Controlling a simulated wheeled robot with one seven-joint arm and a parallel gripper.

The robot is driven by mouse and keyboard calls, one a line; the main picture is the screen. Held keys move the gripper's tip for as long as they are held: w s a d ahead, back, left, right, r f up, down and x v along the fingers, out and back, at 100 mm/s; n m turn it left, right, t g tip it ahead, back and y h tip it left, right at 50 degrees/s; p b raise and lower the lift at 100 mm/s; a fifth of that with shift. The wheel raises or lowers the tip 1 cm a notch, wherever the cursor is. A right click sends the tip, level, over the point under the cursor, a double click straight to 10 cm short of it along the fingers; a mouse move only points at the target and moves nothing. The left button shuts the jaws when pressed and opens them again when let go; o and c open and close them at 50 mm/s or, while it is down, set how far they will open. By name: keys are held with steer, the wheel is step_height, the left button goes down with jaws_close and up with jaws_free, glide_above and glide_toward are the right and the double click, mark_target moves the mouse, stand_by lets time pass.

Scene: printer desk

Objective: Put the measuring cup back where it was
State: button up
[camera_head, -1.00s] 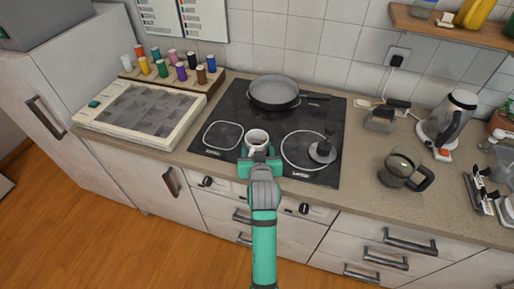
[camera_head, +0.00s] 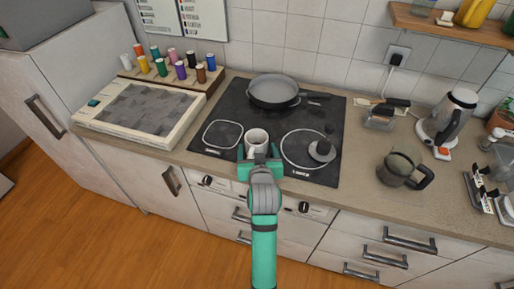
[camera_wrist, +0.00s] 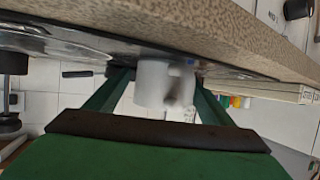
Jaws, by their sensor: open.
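A white cup (camera_head: 256,137), which I take to be the measuring cup, stands upright at the front middle of the black cooktop (camera_head: 240,162), between the two front burner outlines. My gripper (camera_head: 260,153) is open at the cup's near side, with a finger on each side of it. In the wrist view, which is turned over, the cup (camera_wrist: 150,84) shows between the two green fingers (camera_wrist: 162,95). Whether a finger touches it I cannot tell.
A grey pan (camera_head: 274,91) is at the back of the cooktop and a dark weight-like object (camera_head: 322,150) at its right. A glass pot (camera_head: 402,168) and a kettle (camera_head: 447,117) stand on the right counter. A flat cream device (camera_head: 140,109) lies left.

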steer(key=v, duration=1)
steer(key=shift+s+a, duration=0.1)
